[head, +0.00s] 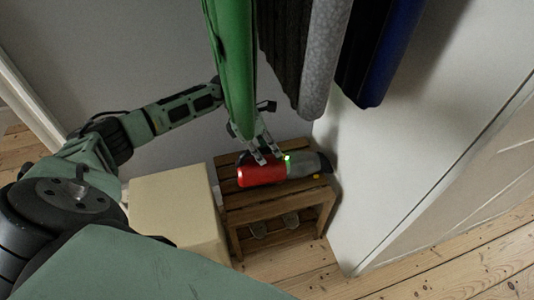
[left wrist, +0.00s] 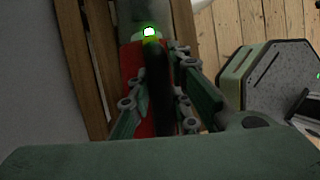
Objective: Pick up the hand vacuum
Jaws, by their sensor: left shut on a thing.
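The hand vacuum (head: 262,174) is red with a dark grey end and a small green light. It lies across the top of a slatted wooden bench (head: 233,199) in the head view, apparently still touching the slats. My left gripper (head: 265,157) reaches down from above and is shut on the vacuum near its middle. In the left wrist view, the red body (left wrist: 131,62) and a black handle part (left wrist: 160,90) lie between the fingers of the left gripper (left wrist: 158,78). The fingers hide part of the vacuum.
Hanging garments in green (head: 234,60), grey (head: 324,50) and blue (head: 392,50) come down close above the bench. A beige box (head: 175,210) stands left of it. A white panel (head: 400,150) stands right. Floorboards in front are clear.

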